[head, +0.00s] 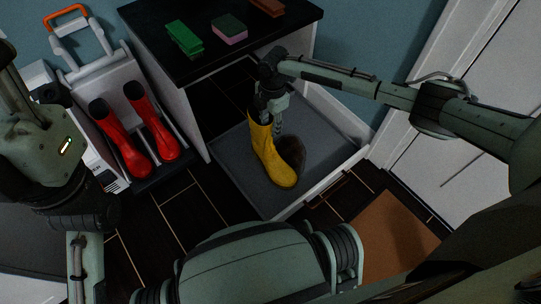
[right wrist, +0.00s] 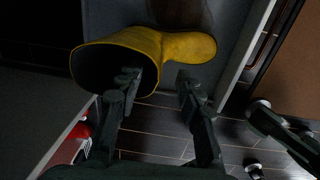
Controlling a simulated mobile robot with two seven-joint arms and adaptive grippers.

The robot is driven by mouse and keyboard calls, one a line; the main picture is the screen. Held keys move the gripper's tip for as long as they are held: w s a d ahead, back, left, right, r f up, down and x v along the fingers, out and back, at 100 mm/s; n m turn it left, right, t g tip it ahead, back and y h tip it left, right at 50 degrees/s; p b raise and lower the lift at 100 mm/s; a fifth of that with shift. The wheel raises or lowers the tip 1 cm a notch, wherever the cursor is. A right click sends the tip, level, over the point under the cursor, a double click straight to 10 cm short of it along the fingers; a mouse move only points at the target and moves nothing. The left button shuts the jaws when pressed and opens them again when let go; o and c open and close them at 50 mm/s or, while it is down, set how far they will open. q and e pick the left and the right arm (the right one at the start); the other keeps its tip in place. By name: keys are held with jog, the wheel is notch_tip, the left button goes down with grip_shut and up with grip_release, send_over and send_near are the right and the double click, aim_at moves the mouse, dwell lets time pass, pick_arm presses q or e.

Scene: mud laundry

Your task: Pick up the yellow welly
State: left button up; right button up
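The yellow welly (head: 264,153) stands upright in a grey open drawer or tray (head: 236,178), beside a dark brown shoe or boot (head: 293,152). My right gripper (head: 276,122) points down at the top of the welly's shaft. In the right wrist view the welly (right wrist: 185,46) shows its dark opening. There my right gripper (right wrist: 158,84) is open, one finger over or inside the opening and the other outside the shaft. Whether either finger touches the welly I cannot tell. My left arm shows at the left, but its gripper is not in view.
Red wellies (head: 159,134) stand on a rack at the left, by a cart with an orange handle (head: 68,11). A black counter (head: 155,30) behind holds a green brush-like item (head: 184,38) and a pink-and-green block (head: 230,29). A brown mat (head: 395,238) lies at the front right.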

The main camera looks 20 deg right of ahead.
notch_tip(320, 180, down, 4)
jog(key=shift+d+f+b, duration=0.15)
jog(key=shift+b, duration=0.55)
jog(key=shift+c, duration=0.6)
grip_shut()
jog(key=shift+w, duration=0.1)
